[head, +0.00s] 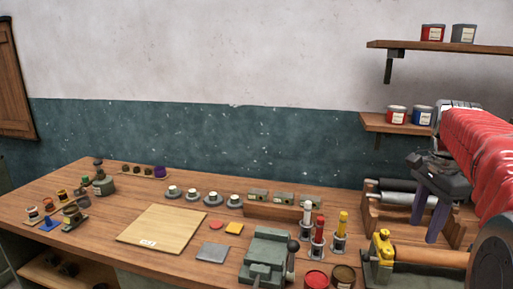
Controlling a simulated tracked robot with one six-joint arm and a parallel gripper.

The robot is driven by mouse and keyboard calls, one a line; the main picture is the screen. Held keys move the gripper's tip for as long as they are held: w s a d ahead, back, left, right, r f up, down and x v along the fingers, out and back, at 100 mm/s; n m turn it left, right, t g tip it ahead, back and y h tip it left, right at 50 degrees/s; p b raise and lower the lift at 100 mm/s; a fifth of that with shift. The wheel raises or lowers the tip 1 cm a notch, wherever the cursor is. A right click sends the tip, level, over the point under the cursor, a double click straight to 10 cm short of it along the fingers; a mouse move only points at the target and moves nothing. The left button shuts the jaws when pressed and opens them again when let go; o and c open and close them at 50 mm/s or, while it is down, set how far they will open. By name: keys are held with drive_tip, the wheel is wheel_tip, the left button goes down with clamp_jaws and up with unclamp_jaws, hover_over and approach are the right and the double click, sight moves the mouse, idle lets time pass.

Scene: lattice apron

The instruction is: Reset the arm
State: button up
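My gripper (425,230) is at the right of the head view, at the end of my red arm. It has a dark body and two purple fingers pointing down. The fingers are apart with nothing seen between them, so it looks open and empty. It hangs in front of or over a wooden rack with dark rollers (398,187) at the right end of the bench. I cannot tell how far above the rack the fingertips are.
The wooden bench (130,205) holds a pale board (162,230), a green vise (268,257), red and yellow tubes (318,236), and several small parts. A yellow-ended wooden roller (430,256) lies below my arm. Wall shelves (440,46) with tins are at upper right.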

drive_tip(key=s+a+f+n+t, duration=0.2)
drive_tip(key=s+a+f+n, duration=0.3)
drive_tip(key=s+a+n, duration=0.3)
drive_tip(key=s+a+f+n+t, duration=0.3)
drive_tip(key=s+a+n, duration=0.6)
drive_tip(key=a, duration=0.7)
drive_tip(key=shift+s+f, duration=0.95)
drive_tip(key=shift+s, duration=0.25)
drive_tip(key=shift+c, duration=1.1)
drive_tip(key=shift+a, duration=0.1)
